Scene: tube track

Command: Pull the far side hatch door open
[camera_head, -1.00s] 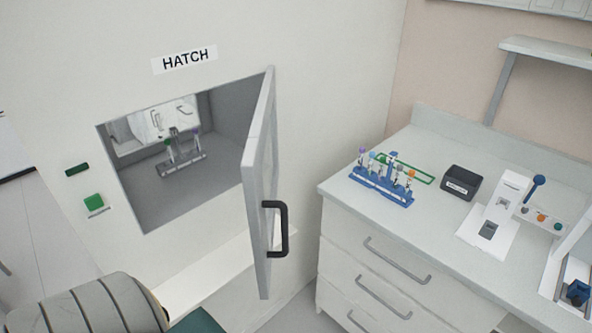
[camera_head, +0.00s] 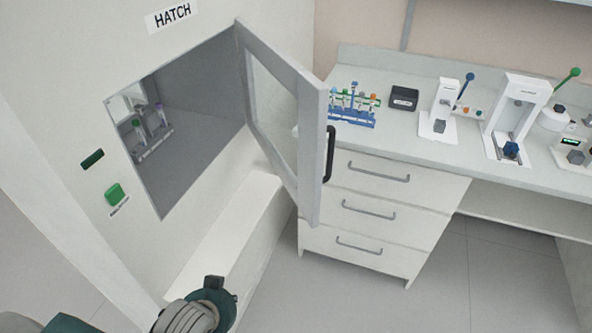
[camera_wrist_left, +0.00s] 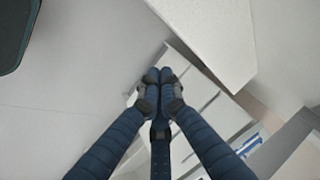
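The hatch door (camera_head: 310,150), a pale frame with a clear pane and a black handle (camera_head: 329,153), stands swung out wide from the wall, hinged at the right of the hatch opening. Inside the grey hatch chamber (camera_head: 205,115) a rack (camera_head: 150,143) holds tubes with coloured caps. A bright window shows at the chamber's far end. My left gripper (camera_wrist_left: 159,75), in the left wrist view, has its dark blue fingers together at the tips, with nothing seen between them. It is apart from the door handle. My right gripper is in neither view.
A green button (camera_head: 114,193) is left of the opening. A white ledge (camera_head: 225,225) runs below it. Grey floor is free in front of the drawers.

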